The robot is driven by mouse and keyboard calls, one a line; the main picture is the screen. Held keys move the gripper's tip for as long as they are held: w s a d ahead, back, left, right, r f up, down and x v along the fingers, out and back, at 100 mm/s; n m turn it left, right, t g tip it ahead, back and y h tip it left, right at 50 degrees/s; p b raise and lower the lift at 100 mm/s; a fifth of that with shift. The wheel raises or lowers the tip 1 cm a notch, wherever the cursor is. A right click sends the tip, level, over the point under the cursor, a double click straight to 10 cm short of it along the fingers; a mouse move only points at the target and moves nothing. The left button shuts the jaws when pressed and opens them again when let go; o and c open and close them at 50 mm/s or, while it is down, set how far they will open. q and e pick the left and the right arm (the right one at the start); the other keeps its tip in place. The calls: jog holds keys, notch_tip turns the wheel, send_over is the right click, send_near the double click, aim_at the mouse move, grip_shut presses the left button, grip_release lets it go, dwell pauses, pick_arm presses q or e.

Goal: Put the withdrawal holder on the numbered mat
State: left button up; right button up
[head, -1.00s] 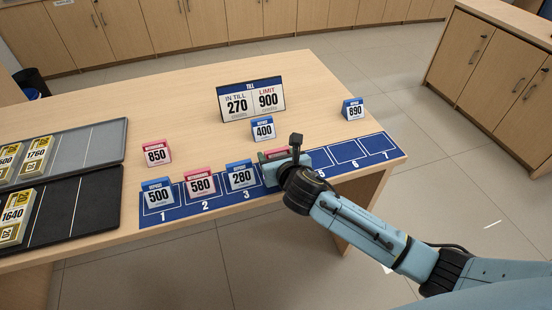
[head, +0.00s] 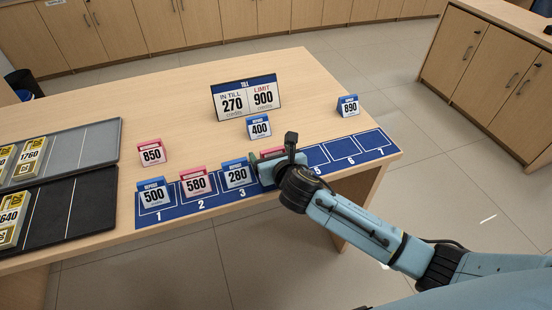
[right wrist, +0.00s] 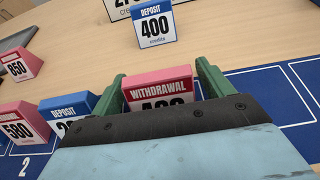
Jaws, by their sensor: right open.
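The blue numbered mat (head: 314,156) lies along the table's front edge, with slots 1 to 7. A pink withdrawal holder (right wrist: 160,85) stands between the green fingers of my right gripper (right wrist: 158,78); its number is partly hidden. In the head view this holder (head: 271,152) stands at about slot 4, mostly behind my right gripper (head: 277,160). The fingers are open, one on each side of it. Another pink holder, 580 (head: 195,184), stands in slot 2. A pink 850 holder (head: 152,153) stands on bare table behind the mat. My left gripper is out of view.
Blue holders 500 (head: 154,194) and 280 (head: 236,175) stand in slots 1 and 3. Blue 400 (head: 259,128) and 890 (head: 348,106) stand behind the mat. The till sign (head: 246,99) reads 270, limit 900. Slots 5 to 7 are empty. Trays (head: 75,205) lie left.

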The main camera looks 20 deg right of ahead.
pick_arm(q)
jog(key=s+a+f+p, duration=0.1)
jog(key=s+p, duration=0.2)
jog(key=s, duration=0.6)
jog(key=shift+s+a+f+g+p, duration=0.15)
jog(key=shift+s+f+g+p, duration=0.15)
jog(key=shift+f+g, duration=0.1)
pick_arm(e)
jog(key=v, duration=1.2)
